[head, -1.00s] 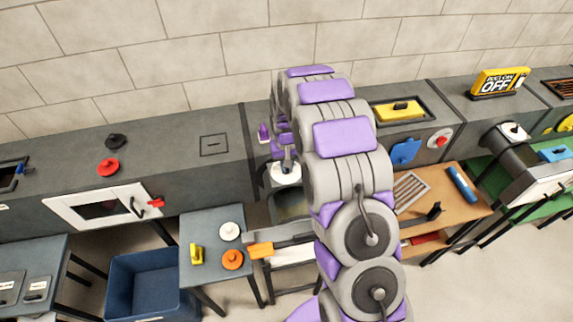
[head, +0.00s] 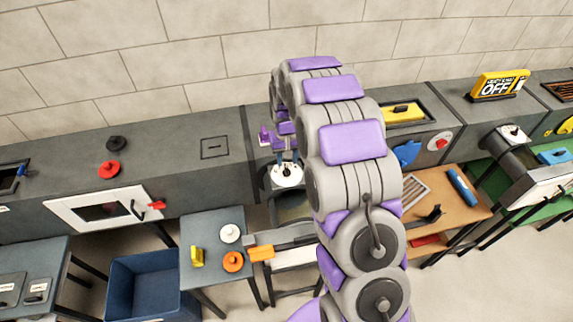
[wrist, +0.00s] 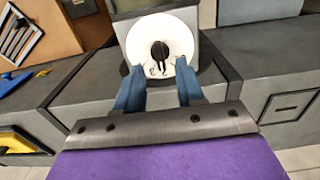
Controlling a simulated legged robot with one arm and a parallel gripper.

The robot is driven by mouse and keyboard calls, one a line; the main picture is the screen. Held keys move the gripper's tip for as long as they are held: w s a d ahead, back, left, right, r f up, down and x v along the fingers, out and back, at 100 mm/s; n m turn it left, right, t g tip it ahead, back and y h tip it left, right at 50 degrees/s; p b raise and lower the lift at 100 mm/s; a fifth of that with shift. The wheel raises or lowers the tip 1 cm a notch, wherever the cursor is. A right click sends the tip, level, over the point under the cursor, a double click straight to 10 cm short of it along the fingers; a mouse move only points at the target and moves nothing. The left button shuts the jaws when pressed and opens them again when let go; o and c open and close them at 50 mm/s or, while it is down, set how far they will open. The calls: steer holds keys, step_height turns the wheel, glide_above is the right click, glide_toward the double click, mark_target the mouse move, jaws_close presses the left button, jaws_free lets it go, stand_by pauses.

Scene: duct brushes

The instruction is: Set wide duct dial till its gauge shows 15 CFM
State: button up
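A white round dial plate (wrist: 160,42) with a black knob (wrist: 158,51) at its centre faces my wrist camera. Small dark marks show on the plate below the knob, too small to read. The plate also shows in the head view (head: 287,176), below my gripper (head: 287,157). In the wrist view the two blue fingers of my gripper (wrist: 158,68) are spread apart, with their tips over the plate's lower edge at left and right. The knob stands beyond the tips, with a visible gap and nothing held. No CFM reading is legible.
A grey counter (head: 60,165) runs along the wall. A small table (head: 213,262) with a white disc, an orange disc and a yellow piece stands left of the dial. A blue bin (head: 150,285) is beside it. A wooden table (head: 445,205) stands at right.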

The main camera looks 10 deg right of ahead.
mark_target(286, 169)
step_height(286, 169, up, 12)
steer(key=p, duration=0.1)
steer(key=shift+r, duration=0.15)
stand_by(0.3)
steer(key=s+r+g+b, duration=0.1)
steer(key=s+r, duration=0.2)
steer(key=s, duration=0.8)
steer(key=s+r+b, duration=0.1)
steer(key=s+r, duration=0.2)
steer(key=s, duration=0.7)
steer(key=s+f+b, duration=0.1)
steer(key=s+f, duration=0.2)
steer(key=s, duration=1.7)
steer(key=shift+s+f+g+b, duration=0.15)
steer(key=shift+s+g+b, duration=0.2)
steer(key=shift+s+g, duration=0.05)
